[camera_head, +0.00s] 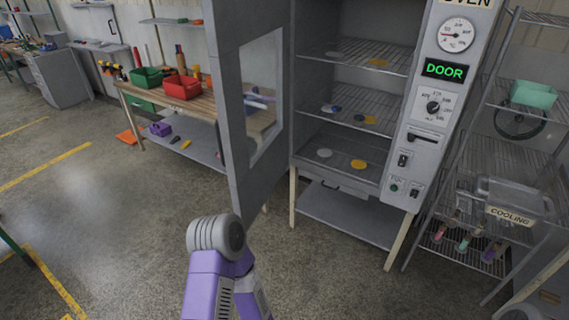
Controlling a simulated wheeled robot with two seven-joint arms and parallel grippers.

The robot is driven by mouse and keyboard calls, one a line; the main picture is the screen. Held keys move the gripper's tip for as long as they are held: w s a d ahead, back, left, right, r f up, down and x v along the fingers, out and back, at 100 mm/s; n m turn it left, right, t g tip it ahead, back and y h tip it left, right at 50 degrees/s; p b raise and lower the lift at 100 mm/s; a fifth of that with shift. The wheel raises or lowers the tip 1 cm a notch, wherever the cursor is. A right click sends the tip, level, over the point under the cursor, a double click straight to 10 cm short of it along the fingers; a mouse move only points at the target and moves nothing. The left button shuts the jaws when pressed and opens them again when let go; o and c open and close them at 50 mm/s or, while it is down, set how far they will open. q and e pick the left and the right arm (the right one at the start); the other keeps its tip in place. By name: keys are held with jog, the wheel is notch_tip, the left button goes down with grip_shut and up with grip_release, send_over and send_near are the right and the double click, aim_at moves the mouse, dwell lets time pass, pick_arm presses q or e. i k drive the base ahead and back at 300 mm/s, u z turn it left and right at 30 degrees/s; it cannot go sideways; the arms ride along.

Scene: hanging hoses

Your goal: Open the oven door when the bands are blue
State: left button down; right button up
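The grey oven (401,130) stands right of centre. Its door (226,110) stands wide open, swung out to the left, with a window in it. A green display reads DOOR (444,70). I cannot make out clear bands. My purple arm's grey joint shows at bottom centre, below the door. Neither gripper can be made out.
A cooling rack (516,160) stands right of the oven, with a COOLING sign (510,216) and colour-tipped pieces low down. A workbench (200,107) behind the door carries a green bin (146,79) and a red bin (183,87).

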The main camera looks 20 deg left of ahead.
aim_at(229, 25)
jog(key=z, duration=0.45)
jog(key=k, duration=0.2)
jog(key=u, duration=1.2)
jog(key=i, duration=0.8)
jog(key=u, duration=0.25)
